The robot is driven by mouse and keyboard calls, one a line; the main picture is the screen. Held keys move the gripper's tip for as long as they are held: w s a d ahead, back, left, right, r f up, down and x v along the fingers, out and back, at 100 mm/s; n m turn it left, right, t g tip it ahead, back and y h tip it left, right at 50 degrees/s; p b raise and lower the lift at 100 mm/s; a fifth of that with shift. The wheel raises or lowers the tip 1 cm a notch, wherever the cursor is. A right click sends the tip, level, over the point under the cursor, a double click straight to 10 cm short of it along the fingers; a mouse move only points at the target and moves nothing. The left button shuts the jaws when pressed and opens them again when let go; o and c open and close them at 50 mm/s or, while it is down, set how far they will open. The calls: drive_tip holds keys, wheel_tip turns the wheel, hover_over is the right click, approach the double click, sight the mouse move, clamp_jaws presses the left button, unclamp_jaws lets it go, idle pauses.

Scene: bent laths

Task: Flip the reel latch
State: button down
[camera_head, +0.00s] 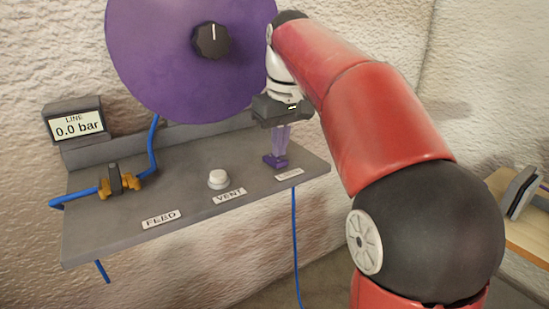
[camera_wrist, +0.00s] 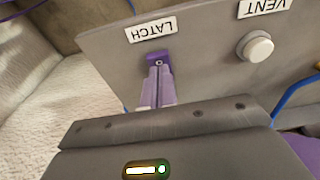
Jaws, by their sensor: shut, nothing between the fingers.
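The reel latch is a small dark purple piece (camera_head: 274,161) on the grey shelf, behind its label. It also shows in the wrist view (camera_wrist: 158,56), with a small round pin, beside the LATCH label (camera_wrist: 151,31). My gripper (camera_head: 279,154) points down at the latch, its fingers closed together and empty. In the wrist view the fingertips (camera_wrist: 159,69) lie right at the latch and partly hide it. I cannot tell whether they touch it. The reel is a large purple disc (camera_head: 150,50) above the shelf, with a black knob (camera_head: 210,41).
The grey shelf (camera_head: 120,235) also carries a white VENT button (camera_head: 218,179), a FEED label (camera_head: 161,219) and a blue hose with a yellow-ended valve (camera_head: 116,181). A gauge (camera_head: 76,122) reads 0.0 bar. A wooden table (camera_head: 525,232) stands at right.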

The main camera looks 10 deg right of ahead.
sight(280, 161)
drive_tip(key=shift+f+b, duration=0.45)
drive_tip(key=shift+f, duration=0.25)
drive_tip(key=shift+r, duration=0.1)
wheel_tip(280, 161, up, 5)
drive_tip(key=p, duration=0.5)
drive_tip(key=shift+r, duration=0.95)
drive_tip(key=s+f+m+t, duration=0.3)
drive_tip(key=s+f, duration=1.5)
drive_tip(key=s, duration=0.4)
drive_tip(key=shift+f+m+t+h, duration=0.25)
drive_tip(key=shift+m+t+h, duration=0.05)
drive_tip(key=shift+t, duration=0.1)
